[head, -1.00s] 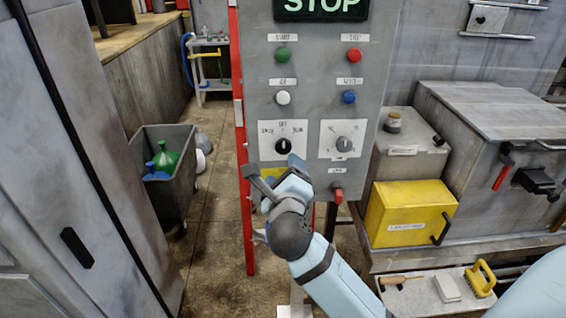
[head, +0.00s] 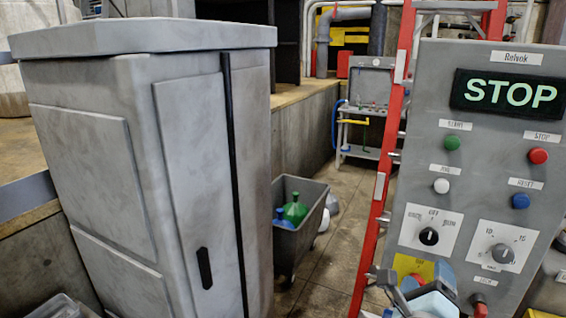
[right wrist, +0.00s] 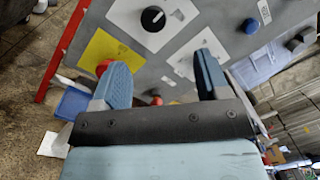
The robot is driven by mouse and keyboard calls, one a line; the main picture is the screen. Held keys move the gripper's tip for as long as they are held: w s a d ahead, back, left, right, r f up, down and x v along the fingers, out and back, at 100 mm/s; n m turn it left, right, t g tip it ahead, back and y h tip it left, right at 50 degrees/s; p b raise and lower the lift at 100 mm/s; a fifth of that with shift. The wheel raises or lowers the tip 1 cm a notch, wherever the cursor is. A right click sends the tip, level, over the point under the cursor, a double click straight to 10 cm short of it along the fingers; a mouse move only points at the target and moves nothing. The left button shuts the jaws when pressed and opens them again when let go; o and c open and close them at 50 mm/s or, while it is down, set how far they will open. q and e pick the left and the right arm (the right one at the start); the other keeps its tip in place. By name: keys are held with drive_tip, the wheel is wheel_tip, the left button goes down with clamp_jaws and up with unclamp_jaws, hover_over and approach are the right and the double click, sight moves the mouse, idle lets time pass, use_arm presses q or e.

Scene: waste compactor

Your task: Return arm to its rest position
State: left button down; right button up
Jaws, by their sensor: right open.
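My right gripper (head: 418,280) shows at the bottom right of the head view, in front of the lower left of the grey control panel (head: 420,130). In the right wrist view my right gripper (right wrist: 165,82) is open, its two blue fingers apart with nothing held between them. The panel (right wrist: 205,15) fills the space beyond the fingers, with its black selector knob (right wrist: 153,18) above them. Most of the right arm is below the head view's edge. My left gripper is not in view.
The panel carries a lit STOP sign (head: 507,93), coloured buttons and two knobs. A red ladder-like frame (head: 380,185) stands left of it. A grey cabinet (head: 120,150) fills the left. A dark bin (head: 312,205) with bottles stands between, with open floor (head: 335,255) nearby.

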drive_tip(key=s+a+f+n+t+y, duration=0.25)
drive_tip(key=a+f+n+y, duration=0.4)
drive_tip(key=n, duration=0.65)
drive_tip(key=s+a+f+n+t+y, duration=0.1)
drive_tip(key=s+a+f+n+y, duration=0.25)
drive_tip(key=f+n+y, duration=0.65)
drive_tip(key=s+f+n+g+h, duration=0.1)
drive_tip(key=s+f+n+g, duration=0.3)
drive_tip(key=f, duration=0.5)
drive_tip(key=s+f+n+g+h, duration=0.2)
drive_tip(key=s+f+n+g, duration=0.2)
drive_tip(key=f, duration=0.5)
drive_tip(key=s+n, duration=0.2)
drive_tip(key=n, duration=0.1)
drive_tip(key=shift+d+f+g, duration=0.2)
drive_tip(key=shift+f+g, duration=0.1)
drive_tip(key=shift+g, duration=0.05)
drive_tip(key=shift+h, duration=0.25)
